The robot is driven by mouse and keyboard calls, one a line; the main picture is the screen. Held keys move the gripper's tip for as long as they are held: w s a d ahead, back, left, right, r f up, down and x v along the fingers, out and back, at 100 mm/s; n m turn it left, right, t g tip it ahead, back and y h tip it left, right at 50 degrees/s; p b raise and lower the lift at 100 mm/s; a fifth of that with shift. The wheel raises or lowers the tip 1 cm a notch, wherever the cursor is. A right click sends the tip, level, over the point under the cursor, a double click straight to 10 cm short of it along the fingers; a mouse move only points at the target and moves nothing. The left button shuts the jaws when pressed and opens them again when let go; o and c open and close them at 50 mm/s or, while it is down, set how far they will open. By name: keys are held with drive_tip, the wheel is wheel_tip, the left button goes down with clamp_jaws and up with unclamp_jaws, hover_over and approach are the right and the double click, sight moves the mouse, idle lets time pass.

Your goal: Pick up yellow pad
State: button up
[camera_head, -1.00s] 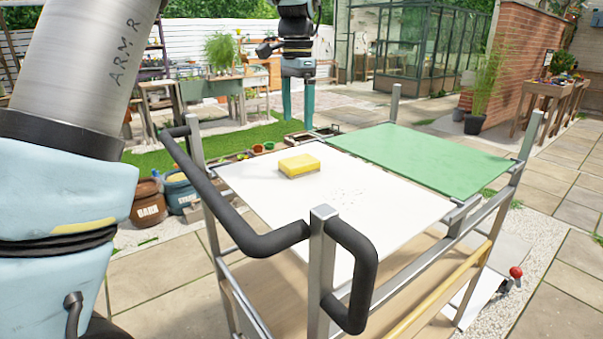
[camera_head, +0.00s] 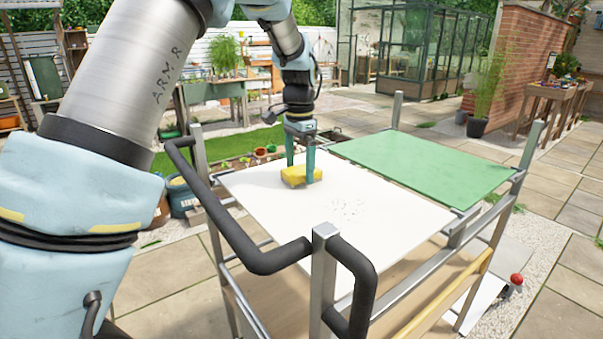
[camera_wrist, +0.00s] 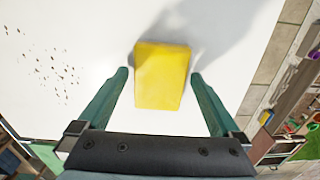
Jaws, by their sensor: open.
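The yellow pad (camera_head: 296,176) lies flat on the white board (camera_head: 375,215) of the cart, toward its far left part. My gripper (camera_head: 301,180) points down at the pad with its green fingers low, close to the board. In the wrist view the pad (camera_wrist: 162,76) sits between the two open fingers (camera_wrist: 159,78), with a gap on each side. The fingertips reach alongside the pad's near part. The gripper holds nothing.
Small dark specks (camera_head: 349,208) are scattered on the white board beside the pad. A green board (camera_head: 425,160) covers the cart's other half. A dark handle rail (camera_head: 240,235) and metal corner posts (camera_head: 322,280) rise around the cart's edge.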

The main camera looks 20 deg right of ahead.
sight(300, 170)
drive_tip(key=shift+c, duration=0.2)
drive_tip(key=c, duration=1.2)
wheel_tip(300, 170, up, 10)
drive_tip(key=shift+r+b, duration=0.1)
drive_tip(key=shift+b, duration=0.8)
drive_tip(key=o, duration=0.9)
drive_tip(key=shift+c, duration=0.2)
drive_tip(key=c, duration=0.6)
drive_tip(key=shift+c, duration=0.3)
